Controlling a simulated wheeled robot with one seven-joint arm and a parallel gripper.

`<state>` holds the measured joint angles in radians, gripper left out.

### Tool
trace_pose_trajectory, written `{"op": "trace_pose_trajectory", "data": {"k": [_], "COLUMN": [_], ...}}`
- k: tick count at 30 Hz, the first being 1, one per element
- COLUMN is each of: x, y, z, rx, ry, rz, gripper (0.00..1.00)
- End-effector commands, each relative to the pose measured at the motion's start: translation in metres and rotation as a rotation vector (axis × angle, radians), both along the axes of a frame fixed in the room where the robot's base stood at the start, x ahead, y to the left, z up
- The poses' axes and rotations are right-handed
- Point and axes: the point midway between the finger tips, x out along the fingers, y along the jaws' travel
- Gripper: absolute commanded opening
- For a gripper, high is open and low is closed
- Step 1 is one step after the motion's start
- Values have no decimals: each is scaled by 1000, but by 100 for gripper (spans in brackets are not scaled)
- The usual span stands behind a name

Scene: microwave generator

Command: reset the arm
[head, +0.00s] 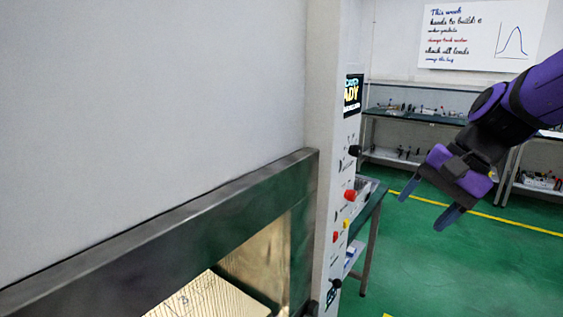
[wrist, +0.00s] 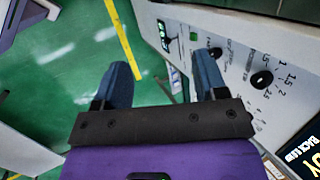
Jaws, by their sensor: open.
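My gripper (head: 427,205) hangs at the end of my purple and black arm, at the right of the head view. Its two blue fingers point down and to the left, spread apart with nothing between them. In the wrist view my gripper (wrist: 160,80) shows both blue fingers apart, with green floor and the edge of a control panel (wrist: 235,65) behind them. The fingers look clear of the panel, though the right one overlaps it in the picture.
A large grey machine fills the left of the head view, with a dark-framed opening (head: 160,235) and a lit interior. Its control panel (head: 340,200) has a red button (head: 350,195) and black knobs. Shelves (head: 420,113) and a whiteboard (head: 480,35) stand behind. Green floor (head: 440,270) is open below my gripper.

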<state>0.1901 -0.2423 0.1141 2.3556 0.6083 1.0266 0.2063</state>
Motion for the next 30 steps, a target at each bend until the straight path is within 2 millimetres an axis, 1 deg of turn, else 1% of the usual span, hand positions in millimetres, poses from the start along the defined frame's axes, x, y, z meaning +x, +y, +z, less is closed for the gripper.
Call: {"op": "trace_pose_trajectory", "data": {"k": [1, 6, 12, 15, 18, 21, 30], "x": [-13, -52, -92, -107, -117, -123, -125], "y": [-3, -18, -39, -49, -56, -61, -63], "z": [6, 18, 30, 34, 36, 38, 38], "rx": [-50, -227, -426, -511, -571, -609, -623], "ry": [-45, -177, -326, -387, -431, -456, -465], "rz": [42, 180, 329, 390, 433, 457, 467], "gripper": [66, 66, 66, 66, 66, 66, 66]}}
